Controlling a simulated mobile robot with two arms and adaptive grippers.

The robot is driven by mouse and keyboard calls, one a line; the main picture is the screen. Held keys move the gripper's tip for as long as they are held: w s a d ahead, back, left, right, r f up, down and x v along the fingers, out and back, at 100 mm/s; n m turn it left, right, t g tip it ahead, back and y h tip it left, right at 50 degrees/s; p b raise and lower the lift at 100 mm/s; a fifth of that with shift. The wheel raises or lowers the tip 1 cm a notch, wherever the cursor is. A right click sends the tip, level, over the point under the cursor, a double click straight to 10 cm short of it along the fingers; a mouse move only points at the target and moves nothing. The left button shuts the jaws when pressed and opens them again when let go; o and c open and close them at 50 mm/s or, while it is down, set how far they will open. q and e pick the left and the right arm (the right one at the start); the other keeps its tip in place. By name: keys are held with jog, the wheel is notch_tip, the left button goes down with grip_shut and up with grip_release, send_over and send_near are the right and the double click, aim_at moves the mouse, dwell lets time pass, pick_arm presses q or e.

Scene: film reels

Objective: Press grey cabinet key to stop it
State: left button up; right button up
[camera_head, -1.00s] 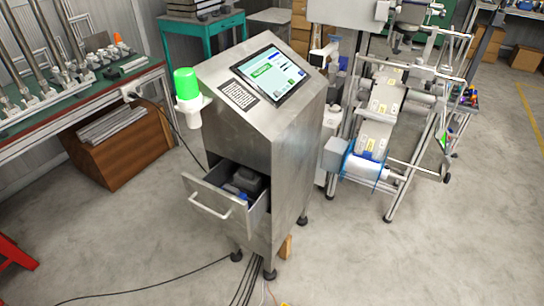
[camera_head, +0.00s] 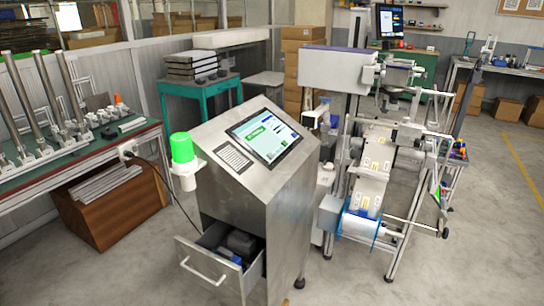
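The grey metal cabinet (camera_head: 288,205) stands upright in the middle of the head view. Its sloped top carries a lit touchscreen (camera_head: 264,137) with a green area on it. A dark labelled panel (camera_head: 234,158) sits to the left of the screen; its markings are too small to read. A green lamp (camera_head: 181,148) on a white base is fixed at the cabinet's left side. The cabinet's drawer (camera_head: 213,262) is pulled out and holds dark items. Neither of my grippers is in view.
A labelling machine with rollers (camera_head: 372,172) stands close on the cabinet's right. A workbench with metal tubes (camera_head: 66,165) is at the left, above a brown wooden box (camera_head: 115,205). A teal table (camera_head: 199,88) is behind. Open concrete floor (camera_head: 480,230) lies at the right.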

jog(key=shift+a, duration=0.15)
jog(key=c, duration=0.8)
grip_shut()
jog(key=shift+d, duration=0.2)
